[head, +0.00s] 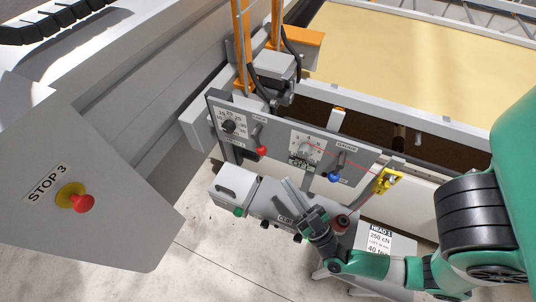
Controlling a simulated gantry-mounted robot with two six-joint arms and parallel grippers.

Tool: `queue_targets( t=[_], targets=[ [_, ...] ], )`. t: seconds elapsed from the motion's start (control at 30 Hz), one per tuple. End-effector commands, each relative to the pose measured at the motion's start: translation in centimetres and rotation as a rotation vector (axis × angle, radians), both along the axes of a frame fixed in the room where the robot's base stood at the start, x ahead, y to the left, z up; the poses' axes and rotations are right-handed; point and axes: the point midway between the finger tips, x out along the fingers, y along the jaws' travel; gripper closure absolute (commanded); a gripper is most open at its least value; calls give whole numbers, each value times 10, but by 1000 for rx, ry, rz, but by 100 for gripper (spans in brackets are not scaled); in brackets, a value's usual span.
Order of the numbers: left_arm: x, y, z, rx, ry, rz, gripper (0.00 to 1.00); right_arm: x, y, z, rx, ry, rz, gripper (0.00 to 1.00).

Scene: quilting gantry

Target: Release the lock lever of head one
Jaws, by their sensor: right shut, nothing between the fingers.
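The grey control panel (282,130) holds a lever with a red knob (262,150) under the word LOCK. The lever hangs down and tilts toward the right. A second lever with a blue knob (334,177) sits further right on the same panel. My right gripper (288,198) is shut and empty, below the panel. It is apart from the red lever, lower and to the right of it, with its fingers pointing up and left. My left gripper is out of view.
A grey box with a red STOP 3 button (83,202) stands at the left. A grey unit (236,186) with a green knob is just below the panel. A yellow bracket (386,180) is at the panel's right end. Yellow fabric (420,60) lies behind.

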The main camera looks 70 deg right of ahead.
Motion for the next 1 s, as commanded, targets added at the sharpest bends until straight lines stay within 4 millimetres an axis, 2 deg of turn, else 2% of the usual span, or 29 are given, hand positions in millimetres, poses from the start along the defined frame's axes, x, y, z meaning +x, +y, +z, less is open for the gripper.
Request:
queue_targets(
  t=[0.03, 0.3, 0.4, 0.6, 1.0],
  targets=[
    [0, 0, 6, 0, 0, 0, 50, 6, -6, 9, -1, -4, -10, 100],
    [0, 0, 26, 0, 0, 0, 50, 48, -32, 39, -1, -3, -6, 100],
    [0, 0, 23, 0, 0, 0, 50, 61, -43, 30, -1, 1, -6, 100],
    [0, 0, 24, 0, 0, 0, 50, 75, -54, 25, 0, 0, -1, 100],
    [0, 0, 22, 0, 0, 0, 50, 77, -55, 22, -1, -3, 0, 100]
  ],
)
